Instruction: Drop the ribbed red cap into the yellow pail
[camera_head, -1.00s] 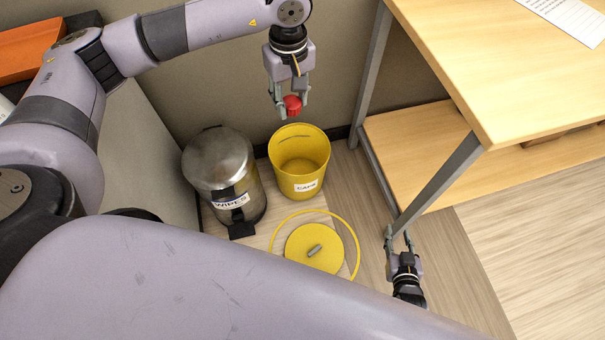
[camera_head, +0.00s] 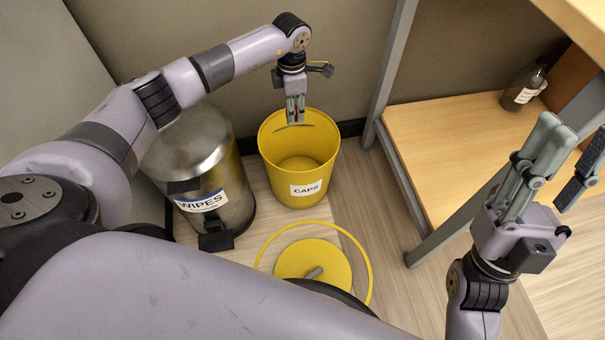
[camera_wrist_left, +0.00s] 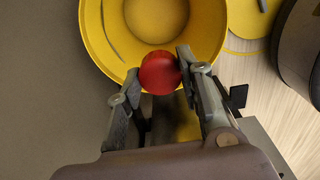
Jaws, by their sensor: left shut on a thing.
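The red cap (camera_wrist_left: 159,73) shows in the left wrist view between the two fingertips of my left gripper (camera_wrist_left: 157,84), which is shut on it. In the head view my left gripper (camera_head: 295,118) points down at the back rim of the yellow pail (camera_head: 277,172), and I cannot make out the cap there. The pail stands open on the floor with a "CAPS" label; its rim (camera_wrist_left: 93,42) and inside show beyond the cap in the wrist view. My right gripper (camera_head: 574,138) is raised at the right, open and empty.
A steel pedal bin (camera_head: 232,182) labelled "WIPES" stands left of the pail. A yellow lid (camera_head: 300,256) with a grey handle lies inside a yellow ring (camera_head: 369,270) on the floor in front. A wooden shelf (camera_head: 430,135) with a dark bottle (camera_head: 521,88) is at the right.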

